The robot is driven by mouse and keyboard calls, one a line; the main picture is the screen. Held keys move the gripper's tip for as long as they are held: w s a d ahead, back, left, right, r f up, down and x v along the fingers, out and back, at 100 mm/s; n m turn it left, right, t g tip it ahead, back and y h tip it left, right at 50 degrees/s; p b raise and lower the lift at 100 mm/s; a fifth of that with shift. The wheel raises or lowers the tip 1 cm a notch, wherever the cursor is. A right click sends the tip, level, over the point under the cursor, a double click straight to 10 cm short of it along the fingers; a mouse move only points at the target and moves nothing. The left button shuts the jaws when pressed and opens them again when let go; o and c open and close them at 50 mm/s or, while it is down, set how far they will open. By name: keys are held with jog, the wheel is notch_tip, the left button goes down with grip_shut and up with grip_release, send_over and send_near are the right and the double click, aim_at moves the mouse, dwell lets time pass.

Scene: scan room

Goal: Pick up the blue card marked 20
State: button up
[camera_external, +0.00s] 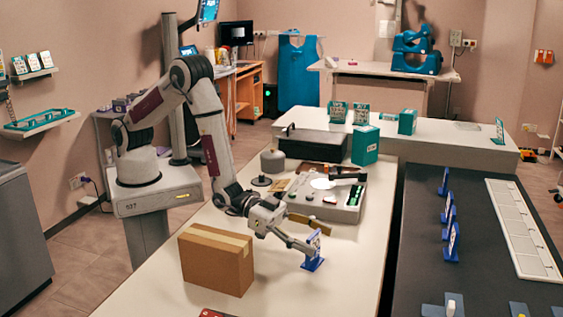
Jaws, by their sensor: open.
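A blue card (313,262) stands upright in a blue base on the white table, right of the cardboard box. Its marking is too small to read, so I cannot tell whether it is the 20. My gripper (318,238) is open at this card, with one finger reaching behind its upper part and the other at its left side. I cannot tell whether either finger touches it. More blue cards (453,243) stand in a row on the dark surface at the right; their marks are not readable either.
A cardboard box (212,262) stands close to my gripper's left. A grey device (340,205) with a lit disc lies behind the card. A teal box (365,146) stands farther back. A white gridded strip (521,228) lies at the right. The white table in front of the card is clear.

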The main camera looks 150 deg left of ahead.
jog(key=c, duration=1.6)
jog(key=shift+r, duration=0.2)
jog(key=shift+r, duration=4.8)
